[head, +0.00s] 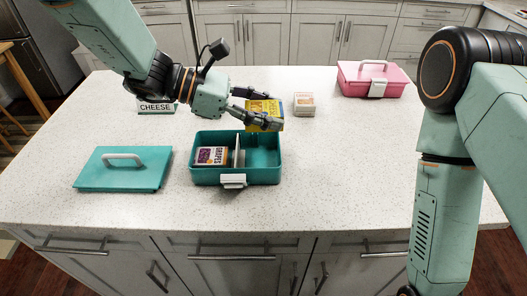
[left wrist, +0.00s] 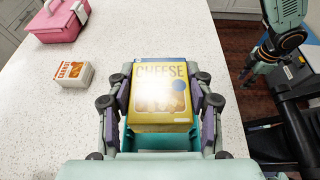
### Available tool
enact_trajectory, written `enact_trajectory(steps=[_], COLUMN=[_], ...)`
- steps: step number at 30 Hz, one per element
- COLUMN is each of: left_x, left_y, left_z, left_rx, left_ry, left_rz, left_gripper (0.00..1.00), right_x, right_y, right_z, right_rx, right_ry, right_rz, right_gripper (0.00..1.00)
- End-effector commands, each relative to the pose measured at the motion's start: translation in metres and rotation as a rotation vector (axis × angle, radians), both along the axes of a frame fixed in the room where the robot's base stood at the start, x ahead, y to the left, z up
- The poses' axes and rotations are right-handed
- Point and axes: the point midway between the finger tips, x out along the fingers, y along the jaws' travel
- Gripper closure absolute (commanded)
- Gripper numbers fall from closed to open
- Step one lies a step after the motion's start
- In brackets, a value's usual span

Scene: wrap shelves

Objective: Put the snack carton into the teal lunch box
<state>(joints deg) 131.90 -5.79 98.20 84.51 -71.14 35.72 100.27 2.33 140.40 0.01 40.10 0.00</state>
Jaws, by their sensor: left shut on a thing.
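The yellow snack carton (head: 265,115), marked CHEESE in the left wrist view (left wrist: 160,98), is held between the fingers of my left gripper (head: 262,111). Carton and gripper are above the back right of the open teal lunch box (head: 262,175). In the left wrist view the fingers press on both sides of the carton, and a strip of the teal box shows beneath it. The box has a divider; a GRAPES carton (head: 211,156) lies in its left compartment, and the right compartment looks empty. My right arm's dark end (left wrist: 250,68) shows in the left wrist view, its fingers unclear.
The teal lid (head: 125,168) with a white handle lies left of the box. A closed pink box (head: 372,79) is at the back right. A CHEESE label (head: 156,107) is partly behind my left arm.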

Motion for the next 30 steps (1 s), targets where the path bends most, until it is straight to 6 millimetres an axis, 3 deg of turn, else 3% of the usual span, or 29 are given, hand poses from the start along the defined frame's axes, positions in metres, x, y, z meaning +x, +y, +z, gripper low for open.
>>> enact_trajectory(steps=[1, 6, 14, 19, 21, 30], left_x=[-0.002, -0.002, -0.001, 0.001, 0.001, 0.002], left_y=[0.000, 0.000, 0.000, 0.001, 0.001, 0.001], left_z=[-0.013, -0.039, -0.059, -0.083, -0.088, -0.088], left_rx=[0.000, -0.002, -0.001, 0.000, 0.004, 0.001], left_ry=[0.006, 0.003, 0.002, 0.002, 0.002, 0.001], left_rz=[0.001, 0.001, 0.001, 0.002, 0.002, 0.001], left_gripper=[0.80, 0.80, 0.80, 0.84, 0.97, 0.97], right_x=[0.000, 0.000, 0.000, 0.000, 0.000, 0.000], right_y=[0.000, 0.000, 0.000, 0.000, 0.000, 0.000], right_z=[-0.002, -0.005, -0.007, -0.009, -0.009, -0.010], right_rx=[0.000, 0.000, 0.000, 0.000, 0.000, 0.000], right_ry=[-0.001, -0.001, 0.000, -0.001, -0.001, -0.001], right_rz=[0.000, 0.001, 0.001, 0.000, 0.001, 0.001], right_gripper=[0.68, 0.68, 0.68, 0.68, 0.68, 0.68])
